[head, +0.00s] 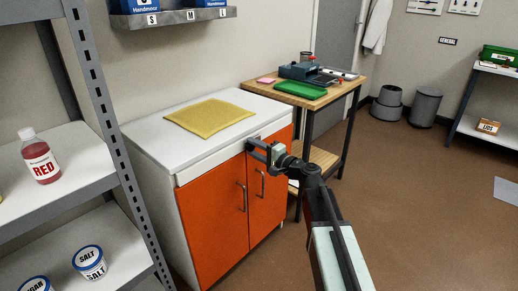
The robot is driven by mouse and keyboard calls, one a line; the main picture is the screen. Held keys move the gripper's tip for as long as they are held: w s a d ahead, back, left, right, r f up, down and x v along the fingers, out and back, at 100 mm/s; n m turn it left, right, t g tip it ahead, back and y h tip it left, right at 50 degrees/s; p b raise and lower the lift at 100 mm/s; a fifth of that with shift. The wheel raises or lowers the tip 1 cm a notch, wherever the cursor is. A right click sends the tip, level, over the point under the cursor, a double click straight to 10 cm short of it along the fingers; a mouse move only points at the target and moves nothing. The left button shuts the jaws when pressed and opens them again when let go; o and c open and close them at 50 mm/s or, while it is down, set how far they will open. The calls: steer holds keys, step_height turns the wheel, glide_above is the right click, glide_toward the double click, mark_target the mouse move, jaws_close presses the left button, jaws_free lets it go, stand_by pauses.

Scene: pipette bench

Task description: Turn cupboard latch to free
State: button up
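The cupboard (213,222) has a white top and two orange doors, both shut, each with a vertical metal handle. A small grey fitting, possibly the latch (253,138), shows at the top edge of the doors by the white rail. Its setting is too small and too covered to read. My gripper (253,148) is at the upper front of the right door, close to this fitting. I cannot tell whether it touches the fitting or whether the fingers are apart or closed on it.
A yellow cloth (210,114) lies on the cupboard top. A wooden bench (318,101) with a green mat and instruments stands just right of the cupboard. A metal shelf (60,160) with a red-labelled bottle and tubs is at left. The brown floor (420,200) at right is mostly clear.

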steer(key=shift+o, duration=1.3)
steer(key=shift+s+a, duration=0.15)
steer(key=shift+a, duration=0.05)
steer(key=shift+d, duration=0.1)
steer(key=v, duration=0.7)
steer(key=shift+s+d, duration=0.2)
steer(key=shift+d, duration=0.05)
